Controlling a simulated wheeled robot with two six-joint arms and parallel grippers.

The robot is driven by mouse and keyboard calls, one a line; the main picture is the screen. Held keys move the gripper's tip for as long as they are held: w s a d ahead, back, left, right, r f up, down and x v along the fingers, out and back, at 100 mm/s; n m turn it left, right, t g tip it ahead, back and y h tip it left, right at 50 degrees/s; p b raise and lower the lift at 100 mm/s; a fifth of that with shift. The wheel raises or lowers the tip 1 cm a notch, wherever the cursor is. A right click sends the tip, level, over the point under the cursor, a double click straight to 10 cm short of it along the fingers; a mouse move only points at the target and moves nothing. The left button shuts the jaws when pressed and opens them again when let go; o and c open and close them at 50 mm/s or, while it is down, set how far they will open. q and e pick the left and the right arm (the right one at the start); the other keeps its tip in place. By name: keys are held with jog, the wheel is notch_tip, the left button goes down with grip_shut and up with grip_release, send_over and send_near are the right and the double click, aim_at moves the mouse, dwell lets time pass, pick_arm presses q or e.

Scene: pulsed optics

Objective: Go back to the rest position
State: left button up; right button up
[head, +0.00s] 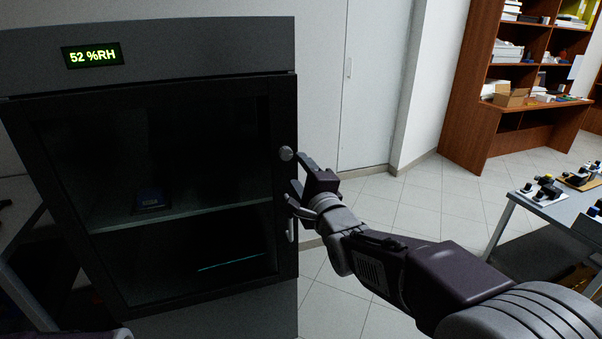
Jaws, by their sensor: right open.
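My right arm comes in from the lower right, and its gripper (296,190) is at the right edge of the dark cabinet door (287,240). The gripper is open, beside the round knob (286,153) and above the pale handle (291,230). I cannot tell whether a finger touches the door. The cabinet (200,55) is dark grey with a glass-fronted door and a display (92,55) reading 52 %RH. The door looks closed. My left gripper is not in view; only a dark bit of what may be my left arm shows at the bottom left edge.
Inside the cabinet, a small dark blue item (150,198) sits on a shelf (190,213). A table (560,208) with optical parts stands at the right. A wooden shelf unit (470,95) is at the back right. Tiled floor (420,200) is clear between them.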

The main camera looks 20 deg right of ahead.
jog(key=shift+s, duration=0.5)
jog(key=s+f+n+g, duration=0.2)
jog(key=f+g, duration=0.2)
jog(key=f, duration=0.6)
jog(key=s+f+n+g, duration=0.2)
jog(key=f+n+g, duration=0.1)
jog(key=f, duration=0.7)
jog(key=s+f+n+g, duration=0.5)
jog(key=s+f+n, duration=0.15)
jog(key=s, duration=0.25)
jog(key=s+f+n+g, duration=0.5)
jog(key=s+f+n, duration=0.15)
jog(key=s, duration=0.25)
notch_tip(320, 180, up, 28)
jog(key=n+p, duration=0.1)
jog(key=p, duration=2.6)
jog(key=shift+s+n, duration=0.15)
jog(key=shift+n, duration=0.25)
